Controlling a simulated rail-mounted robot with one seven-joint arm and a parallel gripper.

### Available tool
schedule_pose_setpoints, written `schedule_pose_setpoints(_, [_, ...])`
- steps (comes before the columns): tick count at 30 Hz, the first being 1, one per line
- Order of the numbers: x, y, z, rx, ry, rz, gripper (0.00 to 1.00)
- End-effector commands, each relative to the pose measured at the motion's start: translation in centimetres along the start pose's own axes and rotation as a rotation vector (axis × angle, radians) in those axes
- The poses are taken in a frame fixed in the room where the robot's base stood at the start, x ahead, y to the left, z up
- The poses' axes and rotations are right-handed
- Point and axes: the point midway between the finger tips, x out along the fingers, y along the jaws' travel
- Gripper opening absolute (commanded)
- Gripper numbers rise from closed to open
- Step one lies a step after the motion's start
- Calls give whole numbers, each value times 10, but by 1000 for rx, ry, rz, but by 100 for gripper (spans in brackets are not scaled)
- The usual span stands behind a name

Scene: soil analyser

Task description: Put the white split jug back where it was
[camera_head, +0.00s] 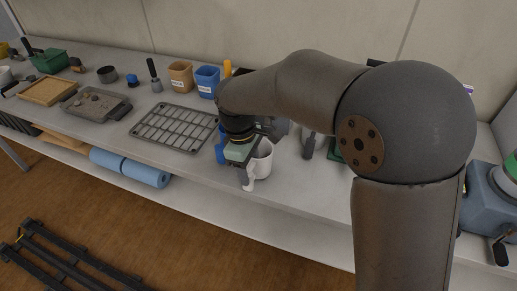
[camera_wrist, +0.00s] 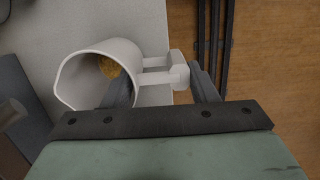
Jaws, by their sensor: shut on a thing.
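The white split jug (camera_head: 264,162) is near the front edge of the grey bench (camera_head: 320,187), partly hidden by my gripper in the head view. In the wrist view the jug (camera_wrist: 85,75) shows its open mouth and some yellow-brown material inside. Its handle (camera_wrist: 178,70) points right, towards the bench edge. My gripper (camera_head: 244,178) is at the jug's handle, and its fingers (camera_wrist: 162,88) are shut on the handle. I cannot tell whether the jug's base touches the bench or is slightly above it.
A wire rack (camera_head: 175,127) lies left of the jug. A blue tub (camera_head: 206,82) and a tan tub (camera_head: 180,77) stand behind it. A grey tray (camera_head: 96,104) and a wooden tray (camera_head: 47,91) are further left. A blue-grey machine (camera_head: 487,205) stands at right.

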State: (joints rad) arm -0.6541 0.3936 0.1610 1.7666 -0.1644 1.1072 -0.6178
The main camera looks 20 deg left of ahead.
Motion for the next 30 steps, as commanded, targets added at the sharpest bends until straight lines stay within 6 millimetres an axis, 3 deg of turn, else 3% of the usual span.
schedule_pose_setpoints(3, [-2, 22, -1, 1, 0, 0, 18])
schedule_pose_setpoints(11, [-1, 41, -1, 1, 1, 0, 18])
schedule_pose_setpoints(17, [-2, 74, -1, 2, 0, 0, 18])
schedule_pose_setpoints(21, [13, 71, -4, -1, 1, 1, 18])
schedule_pose_setpoints(30, [17, 71, -4, 0, 1, 1, 18])
